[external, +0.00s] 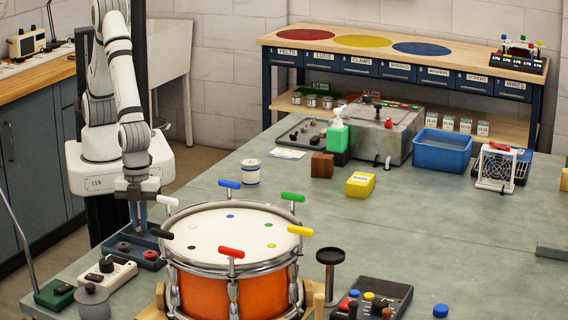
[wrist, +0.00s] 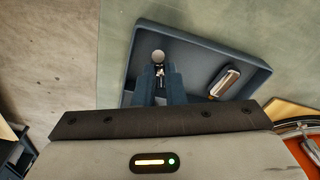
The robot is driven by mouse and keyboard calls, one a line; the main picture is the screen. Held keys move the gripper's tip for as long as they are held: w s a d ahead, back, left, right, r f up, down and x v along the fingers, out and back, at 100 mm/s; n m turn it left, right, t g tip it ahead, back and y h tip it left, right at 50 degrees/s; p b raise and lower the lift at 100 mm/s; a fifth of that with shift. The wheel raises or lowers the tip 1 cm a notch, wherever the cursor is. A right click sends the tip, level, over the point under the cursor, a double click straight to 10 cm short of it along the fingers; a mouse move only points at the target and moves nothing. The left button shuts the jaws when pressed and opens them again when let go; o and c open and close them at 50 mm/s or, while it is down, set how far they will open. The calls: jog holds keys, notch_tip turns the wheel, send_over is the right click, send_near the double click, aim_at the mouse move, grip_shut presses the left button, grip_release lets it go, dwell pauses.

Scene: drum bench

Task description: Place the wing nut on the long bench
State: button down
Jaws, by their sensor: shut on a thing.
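My gripper (external: 138,228) points down over a shallow blue-grey tray (external: 108,252) at the left, beside the drum. In the wrist view its two blue fingers (wrist: 157,78) are closed around a small silvery thing with a pale round end (wrist: 158,56), seemingly the wing nut. Its shape is mostly hidden by the fingers. The tray (wrist: 200,37) lies below, with a metal and tan piece (wrist: 225,82) in its right part. The grey-green bench (external: 400,220) carries the tray; a wood-topped bench (external: 310,38) with coloured discs stands behind. I cannot tell which is the long bench.
An orange drum (external: 205,292) with coloured T-handles stands right of my gripper. A cream box (external: 108,272) is in front of the tray. A white tin (external: 250,172), yellow box (external: 360,184) and blue bin (external: 442,152) stand farther back.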

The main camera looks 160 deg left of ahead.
jog(key=shift+f+b, duration=0.3)
jog(key=shift+f, duration=0.1)
jog(key=c, duration=1.4)
grip_release()
jog(key=shift+c, duration=0.2)
